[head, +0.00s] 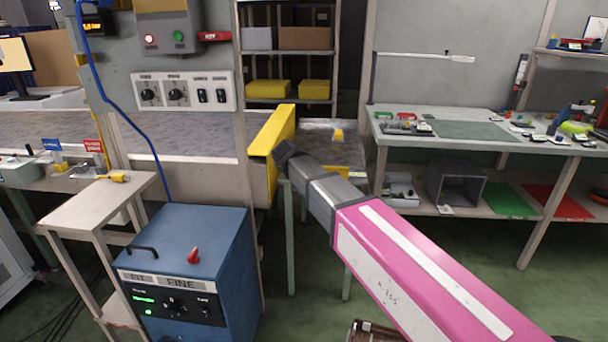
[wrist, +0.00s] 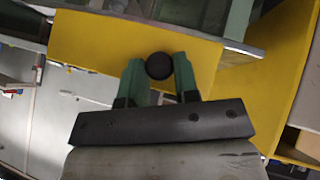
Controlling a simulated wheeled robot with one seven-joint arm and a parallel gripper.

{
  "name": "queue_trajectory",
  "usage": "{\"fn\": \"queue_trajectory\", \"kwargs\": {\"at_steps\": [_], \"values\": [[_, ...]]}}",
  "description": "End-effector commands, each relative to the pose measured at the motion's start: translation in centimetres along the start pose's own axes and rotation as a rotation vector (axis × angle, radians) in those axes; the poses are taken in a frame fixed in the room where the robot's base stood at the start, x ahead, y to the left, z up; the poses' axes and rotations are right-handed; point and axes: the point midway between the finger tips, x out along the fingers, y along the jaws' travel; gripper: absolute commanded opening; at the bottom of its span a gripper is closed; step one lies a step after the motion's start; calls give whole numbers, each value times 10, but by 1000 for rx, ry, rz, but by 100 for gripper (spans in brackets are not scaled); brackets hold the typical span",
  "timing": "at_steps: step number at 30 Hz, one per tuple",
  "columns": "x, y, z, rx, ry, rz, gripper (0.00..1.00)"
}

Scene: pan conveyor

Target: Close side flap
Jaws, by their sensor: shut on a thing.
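The side flap is a yellow panel that juts out from the end of the conveyor in the head view (head: 269,138). In the wrist view the yellow flap (wrist: 90,38) crosses the upper part of the picture, with a round black knob (wrist: 158,66) at its lower edge. My gripper's green fingers (wrist: 158,72) stand on either side of the knob and are shut on it. In the head view my gripper (head: 281,152) is at the flap's near face, and the fingers and knob are too small and dark to make out.
A grey conveyor belt (head: 195,136) runs behind the control panel (head: 184,92). A blue machine (head: 187,265) stands below it at left, next to a small beige table (head: 105,188). A workbench (head: 480,131) with tools is at right. Green floor lies open between.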

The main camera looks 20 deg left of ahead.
Motion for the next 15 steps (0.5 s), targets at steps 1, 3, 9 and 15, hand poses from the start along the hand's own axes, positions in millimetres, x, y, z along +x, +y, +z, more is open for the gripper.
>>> {"fn": "queue_trajectory", "kwargs": {"at_steps": [1,3,9,15], "values": [[2,0,-1,1,-1,1,0],[2,0,-1,1,-1,1,0],[1,0,0,1,-1,1,54],[0,0,0,1,0,1,54]]}}
